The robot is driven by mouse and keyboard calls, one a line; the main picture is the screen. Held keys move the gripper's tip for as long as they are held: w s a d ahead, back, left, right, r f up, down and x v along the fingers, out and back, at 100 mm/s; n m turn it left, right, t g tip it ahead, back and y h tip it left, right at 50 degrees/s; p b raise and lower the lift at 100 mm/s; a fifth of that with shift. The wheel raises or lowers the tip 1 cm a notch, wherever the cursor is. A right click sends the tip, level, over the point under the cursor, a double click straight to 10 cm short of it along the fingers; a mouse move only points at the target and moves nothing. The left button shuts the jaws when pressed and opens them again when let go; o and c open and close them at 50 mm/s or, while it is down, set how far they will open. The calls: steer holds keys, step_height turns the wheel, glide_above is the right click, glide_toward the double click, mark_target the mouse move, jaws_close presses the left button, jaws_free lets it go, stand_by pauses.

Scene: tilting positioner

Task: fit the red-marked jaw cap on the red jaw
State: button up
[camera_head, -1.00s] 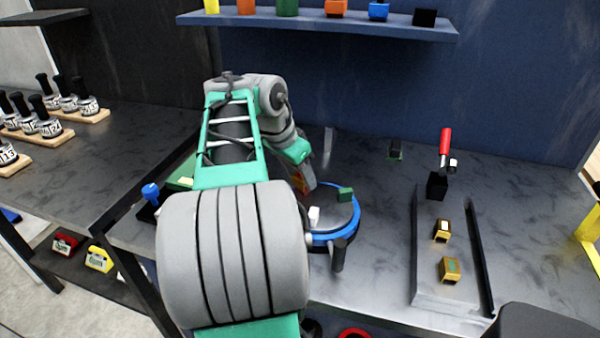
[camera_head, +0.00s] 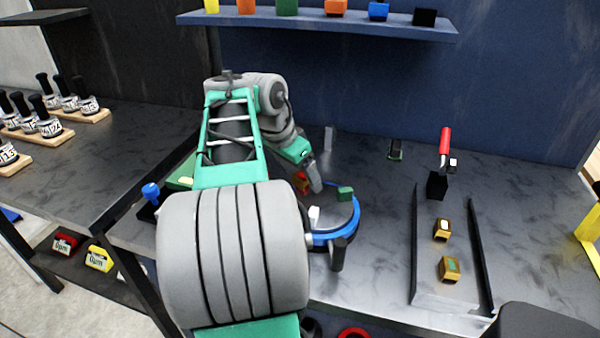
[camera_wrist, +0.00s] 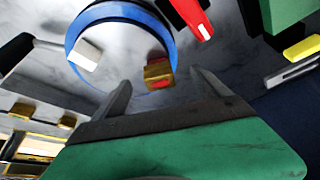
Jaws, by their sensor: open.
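The gold jaw cap with red markings (camera_wrist: 158,72) lies straight ahead of my fingertips in the wrist view, at the edge of the blue-ringed round table (camera_wrist: 78,28). It appears to sit on a jaw there; the red jaw beneath cannot be made out separately. In the head view the cap (camera_head: 300,183) shows just left of my gripper (camera_head: 315,186). My gripper (camera_wrist: 160,80) is open, with a finger on either side of the cap's line and space between. A white jaw (camera_head: 314,214) and a green jaw (camera_head: 345,194) stand on the same table.
Two other gold caps (camera_head: 442,230) (camera_head: 449,269) lie in the rail-sided tray (camera_head: 430,292) at right. A red-handled tool (camera_head: 445,142) stands behind them. A dark handle (camera_head: 338,255) projects at the table's front. The bench between table and tray is clear.

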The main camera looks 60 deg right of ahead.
step_height(320, 180, up, 7)
steer(key=a+p, duration=0.1)
steer(key=p, duration=0.5)
steer(key=shift+w, duration=0.25)
